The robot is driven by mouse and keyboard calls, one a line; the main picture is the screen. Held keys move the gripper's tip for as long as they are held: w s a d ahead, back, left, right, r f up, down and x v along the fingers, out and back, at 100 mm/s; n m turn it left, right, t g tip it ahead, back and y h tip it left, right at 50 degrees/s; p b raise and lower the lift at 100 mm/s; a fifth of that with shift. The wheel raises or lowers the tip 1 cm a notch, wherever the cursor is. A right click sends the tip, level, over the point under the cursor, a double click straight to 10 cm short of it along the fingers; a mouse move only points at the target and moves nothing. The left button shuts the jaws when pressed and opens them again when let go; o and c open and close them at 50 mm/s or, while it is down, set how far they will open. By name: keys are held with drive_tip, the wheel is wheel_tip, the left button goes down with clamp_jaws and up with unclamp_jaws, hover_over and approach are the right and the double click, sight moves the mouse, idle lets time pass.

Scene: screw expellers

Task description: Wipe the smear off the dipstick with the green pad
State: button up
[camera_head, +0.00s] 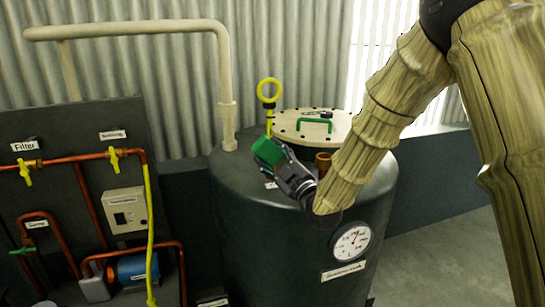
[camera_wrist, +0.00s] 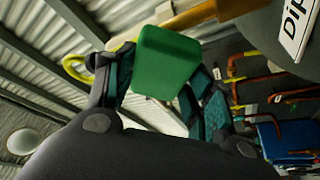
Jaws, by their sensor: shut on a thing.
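The green pad (camera_head: 267,151) is held in my gripper (camera_head: 277,158), above the left part of the tank top. In the wrist view the green pad (camera_wrist: 166,60) sits between the two fingers of my gripper (camera_wrist: 160,78). The dipstick (camera_head: 268,92) has a yellow ring handle and stands upright just behind the pad. Its lower part is hidden by the pad and gripper, so I cannot tell whether they touch. The yellow ring of the dipstick (camera_wrist: 75,66) also shows left of the pad in the wrist view. I cannot make out the smear.
The dark tank (camera_head: 250,235) has a bolted cream lid (camera_head: 345,121) with a green handle, a copper stub (camera_head: 323,160) beside my wrist, and a gauge (camera_head: 351,242) in front. A pipe panel (camera_head: 75,130) stands left. Open floor lies right.

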sight(283, 154)
drive_tip(key=shift+w+a+b, duration=0.2)
drive_tip(key=shift+w, duration=0.3)
drive_tip(key=shift+w+a+b, duration=0.15)
drive_tip(key=shift+w+b, duration=0.05)
drive_tip(key=shift+w, duration=0.3)
idle(0.8)
drive_tip(key=shift+d, duration=0.15)
drive_tip(key=shift+w+d+b, duration=0.2)
drive_tip(key=shift+d+b, duration=0.2)
drive_tip(key=shift+d, duration=0.4)
drive_tip(key=shift+w+d+b, duration=0.2)
drive_tip(key=shift+d+b, duration=0.15)
drive_tip(key=shift+d, duration=0.4)
drive_tip(key=shift+w+d+r, duration=0.1)
drive_tip(key=shift+d, duration=0.2)
drive_tip(key=shift+w+r, duration=0.1)
drive_tip(key=shift+r, duration=0.95)
drive_tip(key=shift+a, duration=0.1)
drive_tip(key=shift+a, duration=0.1)
